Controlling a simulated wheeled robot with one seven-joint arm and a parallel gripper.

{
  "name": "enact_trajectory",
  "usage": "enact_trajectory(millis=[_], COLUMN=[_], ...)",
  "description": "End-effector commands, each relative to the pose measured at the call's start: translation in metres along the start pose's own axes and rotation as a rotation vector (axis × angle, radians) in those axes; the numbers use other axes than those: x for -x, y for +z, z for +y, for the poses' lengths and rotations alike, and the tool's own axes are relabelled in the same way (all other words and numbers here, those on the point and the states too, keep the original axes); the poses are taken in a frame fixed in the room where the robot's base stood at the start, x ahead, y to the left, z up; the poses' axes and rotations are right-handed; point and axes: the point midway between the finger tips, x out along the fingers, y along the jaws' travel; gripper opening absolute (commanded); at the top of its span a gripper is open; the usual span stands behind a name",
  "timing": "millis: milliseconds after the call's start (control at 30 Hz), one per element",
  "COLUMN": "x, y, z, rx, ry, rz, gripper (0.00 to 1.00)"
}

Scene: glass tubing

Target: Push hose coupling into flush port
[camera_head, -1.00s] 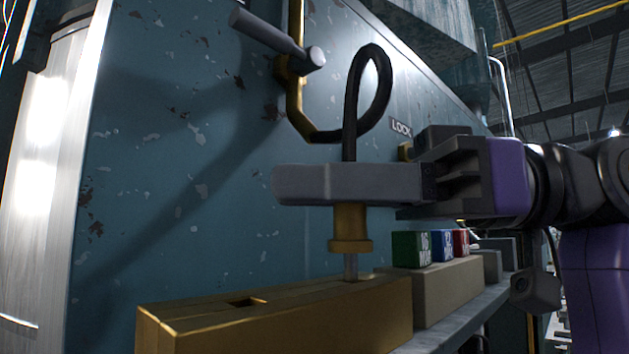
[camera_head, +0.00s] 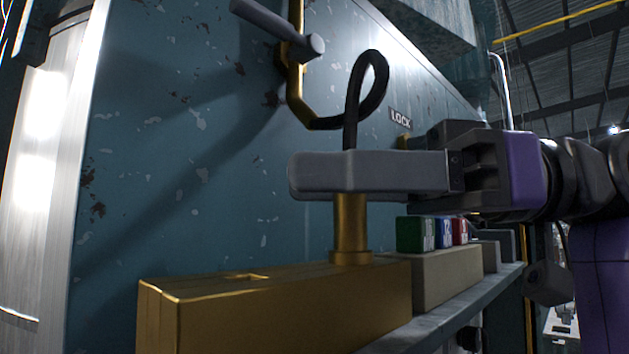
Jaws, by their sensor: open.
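The brass hose coupling (camera_head: 350,231) stands upright on the brass block (camera_head: 270,312), its flange at the block's top face near the right end. Its thin lower stem no longer shows, and the port under it is hidden. A black hose (camera_head: 378,85) loops from the coupling's top up to a brass pipe. My gripper (camera_head: 345,178) is level at the coupling's upper part, with its near finger in front of it. The jaws are open. The far finger is mostly hidden, so any contact cannot be told.
A square opening (camera_head: 247,277) is in the block's top, to the left. Green, blue and red cubes (camera_head: 410,235) stand on a tan block (camera_head: 455,275) at the right, on a grey shelf (camera_head: 430,325). A grey handle (camera_head: 280,28) sticks out above. The teal wall (camera_head: 180,180) is close behind.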

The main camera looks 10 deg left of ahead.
Motion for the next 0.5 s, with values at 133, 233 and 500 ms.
enact_trajectory(millis=[133, 233, 500], x=[0.027, 0.043, 0.066], y=[0.004, 0.004, 0.002], z=[0.002, 0.001, 0.000], rx=[-0.005, -0.005, -0.001], ry=[0.007, 0.005, 0.003], rz=[-0.001, -0.001, -0.001], gripper=[0.46, 0.46, 0.46])
